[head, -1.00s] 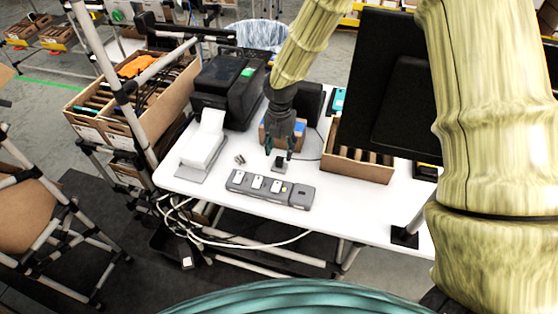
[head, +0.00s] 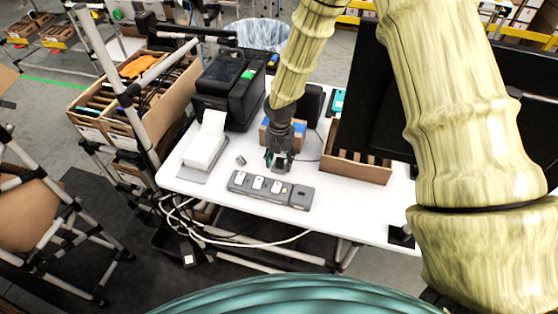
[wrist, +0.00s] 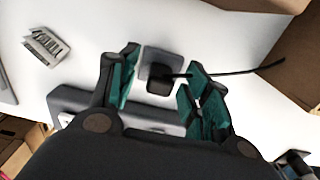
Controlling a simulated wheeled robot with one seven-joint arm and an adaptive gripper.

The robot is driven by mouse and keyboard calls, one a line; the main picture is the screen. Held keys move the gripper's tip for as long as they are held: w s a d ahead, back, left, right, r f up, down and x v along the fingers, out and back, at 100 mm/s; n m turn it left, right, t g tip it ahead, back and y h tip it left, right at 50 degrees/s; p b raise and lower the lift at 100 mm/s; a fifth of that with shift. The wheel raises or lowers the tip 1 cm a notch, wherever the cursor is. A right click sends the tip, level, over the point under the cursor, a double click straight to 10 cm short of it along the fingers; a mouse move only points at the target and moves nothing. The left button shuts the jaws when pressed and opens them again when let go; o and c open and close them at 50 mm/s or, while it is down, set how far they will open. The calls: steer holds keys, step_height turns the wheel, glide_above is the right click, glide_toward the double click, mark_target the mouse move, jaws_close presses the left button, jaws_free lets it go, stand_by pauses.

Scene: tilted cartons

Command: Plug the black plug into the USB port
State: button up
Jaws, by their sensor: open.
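The black plug (wrist: 159,80) stands on a small grey square base (wrist: 178,62) on the white table. A thin dark cable runs from it to the right in the wrist view. My gripper (head: 278,164) is open above the table, pointing down. In the wrist view its teal-padded fingers (wrist: 163,72) lie on either side of the plug, with gaps visible; I cannot tell their exact height over it. In the head view the gripper mostly hides the plug. A grey strip with several white modules (head: 270,189) lies just in front; the USB port's opening is not distinguishable.
A blue-and-brown box (head: 298,133) stands close behind the gripper.

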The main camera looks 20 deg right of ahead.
steer(key=shift+f, duration=0.2)
steer(key=c, duration=0.9)
steer(key=shift+c, duration=0.2)
steer(key=shift+r, duration=0.1)
steer(key=shift+r+b, duration=0.8)
steer(key=shift+r, duration=0.35)
steer(key=s+a+b, duration=0.1)
steer(key=s+a, duration=0.2)
steer(key=a, duration=0.1)
steer(key=s+a+r+b, duration=0.1)
steer(key=s+a+b, duration=0.1)
steer(key=s+a, duration=0.1)
steer(key=s+a+r+b, duration=0.1)
steer(key=s+a+b, duration=0.1)
steer(key=s+a, duration=0.2)
steer(key=shift+s+a+r, duration=0.1)
steer(key=shift+a+r, duration=0.15)
steer(key=shift+a, duration=0.45)
